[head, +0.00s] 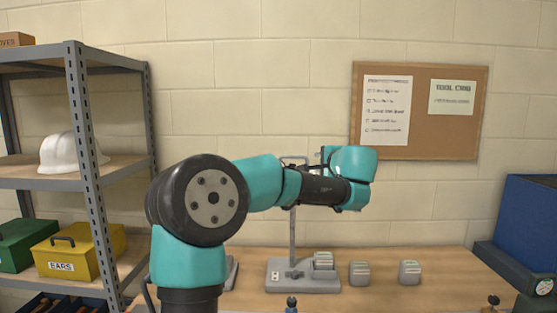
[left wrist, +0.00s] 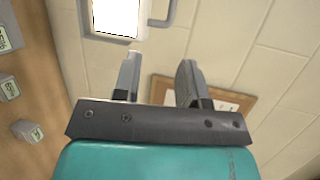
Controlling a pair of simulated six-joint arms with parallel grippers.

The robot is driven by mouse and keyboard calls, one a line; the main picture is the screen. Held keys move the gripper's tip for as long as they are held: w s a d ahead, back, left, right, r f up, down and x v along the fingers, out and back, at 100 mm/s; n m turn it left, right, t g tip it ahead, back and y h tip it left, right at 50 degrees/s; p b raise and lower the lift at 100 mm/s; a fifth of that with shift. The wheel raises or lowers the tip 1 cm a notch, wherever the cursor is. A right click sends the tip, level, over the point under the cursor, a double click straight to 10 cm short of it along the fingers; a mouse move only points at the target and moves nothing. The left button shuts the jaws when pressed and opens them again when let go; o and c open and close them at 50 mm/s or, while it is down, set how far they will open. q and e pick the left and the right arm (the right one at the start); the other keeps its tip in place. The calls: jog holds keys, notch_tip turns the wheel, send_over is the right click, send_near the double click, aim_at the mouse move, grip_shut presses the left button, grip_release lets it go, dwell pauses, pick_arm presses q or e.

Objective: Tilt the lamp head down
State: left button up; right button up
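The lamp stands on the bench with a grey base (head: 303,276) and a thin upright post (head: 292,235). Its head is mostly hidden behind my left arm in the head view; a thin grey handle shows above the arm. In the left wrist view the lamp head (left wrist: 117,18) shows a bright lit panel in a grey frame, with the handle (left wrist: 168,12) at its right side. My left gripper (left wrist: 159,68) is open and empty, its fingers apart and below the lamp head in that picture, not touching it. My right gripper is not in view.
Small grey blocks (head: 359,273) (head: 410,272) stand on the bench right of the lamp base. A blue bin (head: 530,225) stands at the right. A metal shelf (head: 95,170) with boxes and a white helmet is at the left. A corkboard (head: 425,140) hangs on the wall.

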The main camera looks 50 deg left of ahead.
aim_at(293, 158)
pick_arm(q)
jog(key=shift+s+a+r+n+y, duration=0.3)
jog(key=shift+s+a+r+n, duration=0.15)
jog(key=shift+s+r, duration=0.3)
jog(key=shift+w, duration=0.1)
jog(key=shift+a, duration=0.15)
jog(key=x, duration=1.7)
jog(key=shift+a+f, duration=0.15)
jog(key=shift+c, duration=0.3)
grip_shut()
